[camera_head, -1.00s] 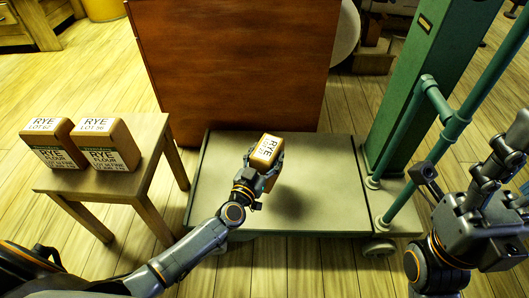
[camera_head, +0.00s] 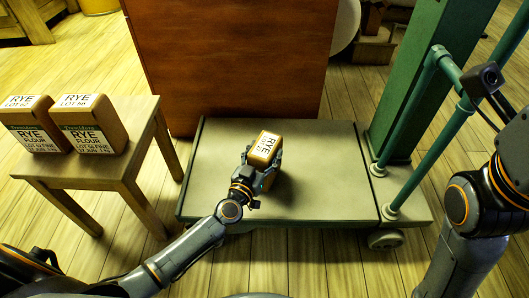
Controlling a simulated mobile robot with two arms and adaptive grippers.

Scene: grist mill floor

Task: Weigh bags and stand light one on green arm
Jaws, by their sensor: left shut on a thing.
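My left gripper (camera_head: 259,174) is shut on a brown RYE flour bag (camera_head: 265,148), held tilted over the beige scale platform (camera_head: 320,200). I cannot tell whether the bag touches the platform. Two similar RYE bags, the left one (camera_head: 28,124) and the right one (camera_head: 92,122), stand side by side on a small wooden table (camera_head: 62,172) at the left. Green bars (camera_head: 425,115) rise from the scale's right side beside a green column (camera_head: 412,90). My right gripper (camera_head: 515,150) is cut off by the right edge, and its fingers do not show clearly.
A large reddish-brown wooden panel (camera_head: 230,60) stands behind the platform. A wheel (camera_head: 385,239) shows under the platform's front right corner. Most of the platform around the held bag is bare. Plank floor is clear in front.

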